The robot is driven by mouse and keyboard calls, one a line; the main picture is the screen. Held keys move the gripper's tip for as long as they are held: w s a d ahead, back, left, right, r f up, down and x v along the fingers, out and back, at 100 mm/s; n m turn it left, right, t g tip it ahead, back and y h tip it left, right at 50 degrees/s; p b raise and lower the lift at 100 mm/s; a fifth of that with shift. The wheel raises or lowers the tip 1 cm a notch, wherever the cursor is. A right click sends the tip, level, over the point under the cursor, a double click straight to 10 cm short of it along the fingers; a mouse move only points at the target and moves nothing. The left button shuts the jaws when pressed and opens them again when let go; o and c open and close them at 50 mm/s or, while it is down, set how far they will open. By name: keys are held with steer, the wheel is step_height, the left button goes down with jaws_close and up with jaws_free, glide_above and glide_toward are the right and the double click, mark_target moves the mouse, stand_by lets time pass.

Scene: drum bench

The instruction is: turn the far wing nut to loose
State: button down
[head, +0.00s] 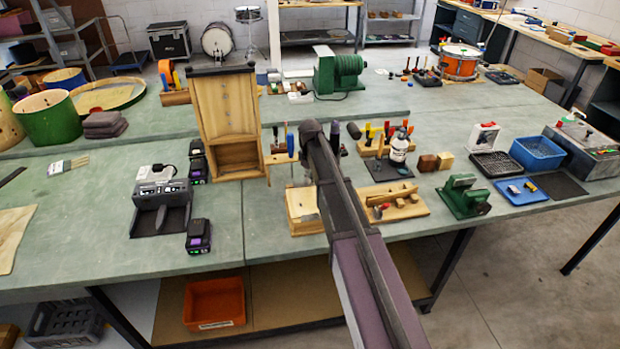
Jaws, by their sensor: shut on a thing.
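My arm reaches up from the bottom of the head view to the middle of the bench. My gripper cannot be made out; it seems hidden behind my own arm links. I cannot pick out the far wing nut, or any wing nut, at this size. A tall wooden cabinet (226,105) with an open lower compartment stands left of my arm. A pale wooden box (303,208) sits on the bench just left of my arm, partly covered by it. What touches the gripper is not visible.
A wooden tray with tools (408,212) and a green vise-like device (462,194) stand right of my arm. A white bottle (399,148) stands behind. A black charger-like device (162,196) is at left. Bare bench (90,230) lies at the front left.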

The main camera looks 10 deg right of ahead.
steer(key=n, duration=0.5)
steer(key=shift+s, duration=0.1)
steer(key=shift+n, duration=0.3)
steer(key=c, duration=0.7)
jaws_free()
steer(key=shift+o, duration=0.2)
steer(key=shift+m, duration=0.4)
